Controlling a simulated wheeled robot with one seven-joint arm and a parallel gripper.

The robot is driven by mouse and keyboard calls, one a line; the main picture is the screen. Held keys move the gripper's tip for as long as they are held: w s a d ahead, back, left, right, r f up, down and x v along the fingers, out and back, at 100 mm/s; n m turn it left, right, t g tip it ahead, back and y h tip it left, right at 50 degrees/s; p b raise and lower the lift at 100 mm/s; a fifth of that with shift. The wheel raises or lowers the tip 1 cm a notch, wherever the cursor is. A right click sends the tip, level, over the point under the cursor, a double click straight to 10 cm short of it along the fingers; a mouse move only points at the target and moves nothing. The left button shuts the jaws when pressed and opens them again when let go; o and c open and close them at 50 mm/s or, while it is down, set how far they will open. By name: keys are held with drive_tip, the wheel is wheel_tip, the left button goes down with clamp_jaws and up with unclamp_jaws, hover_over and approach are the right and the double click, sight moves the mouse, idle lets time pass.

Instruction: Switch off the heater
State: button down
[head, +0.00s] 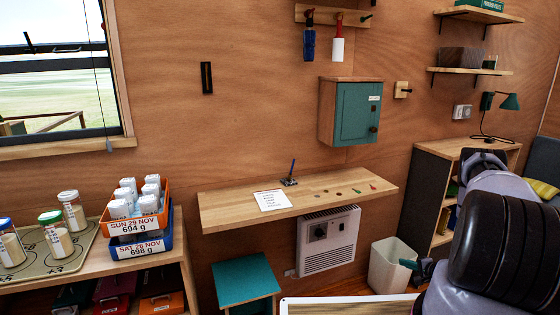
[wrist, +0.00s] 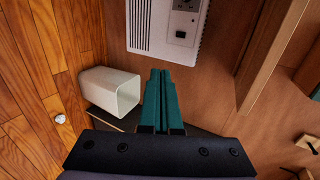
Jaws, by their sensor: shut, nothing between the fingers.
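The heater (head: 328,255) is a white wall unit with a slotted grille, below the wooden wall shelf. Its dark control panel with a round knob (head: 319,232) is at its upper left. In the wrist view part of the heater (wrist: 205,60) shows at the top, with its grille at left and a small dark switch (wrist: 180,36) on a grey panel. My gripper (head: 406,263) is right of the heater in the head view, in front of the bin. In the wrist view its green fingers (wrist: 160,73) are together and empty, apart from the heater in the picture.
A white bin (head: 390,268) stands right of the heater; it also shows in the wrist view (wrist: 110,91). The wall shelf (head: 235,205) juts out above the heater. A teal stool (head: 245,283) stands left of it. A wooden cabinet (head: 425,185) stands at right.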

drive_tip(key=w+a+r+n+g+y, duration=0.15)
drive_tip(key=a+r, duration=0.25)
drive_tip(key=r, duration=0.6)
drive_tip(key=w+a+r+n+g+y, duration=0.1)
drive_tip(key=w+a+r+y, duration=0.15)
drive_tip(key=r, duration=0.75)
drive_tip(key=w+a+r+n+g+y, duration=0.1)
drive_tip(key=w+a+r+n, duration=0.3)
drive_tip(key=r, duration=0.6)
drive_tip(key=s+a+r+g, duration=0.1)
drive_tip(key=s+a+r, duration=0.1)
drive_tip(key=a+r, duration=0.3)
drive_tip(key=s+a+r+g, duration=0.1)
drive_tip(key=s+a+r, duration=0.1)
drive_tip(key=r, duration=0.5)
drive_tip(key=s+a+r+n+g+h, duration=0.1)
drive_tip(key=s+a+r, duration=0.3)
drive_tip(key=s+r, duration=0.4)
drive_tip(key=s+a+r+n+g+h, duration=0.2)
drive_tip(key=s+a+r, duration=0.2)
drive_tip(key=s+r, duration=0.4)
drive_tip(key=s+r+t+h, duration=0.2)
drive_tip(key=s+r, duration=0.2)
drive_tip(key=s, duration=0.5)
drive_tip(key=s+r+t+h, duration=0.2)
drive_tip(key=s+r, duration=0.2)
drive_tip(key=s, duration=0.4)
drive_tip(key=shift+s+d+r+h, duration=0.15)
drive_tip(key=shift+s+d+h, duration=0.05)
drive_tip(key=shift+s+h, duration=0.2)
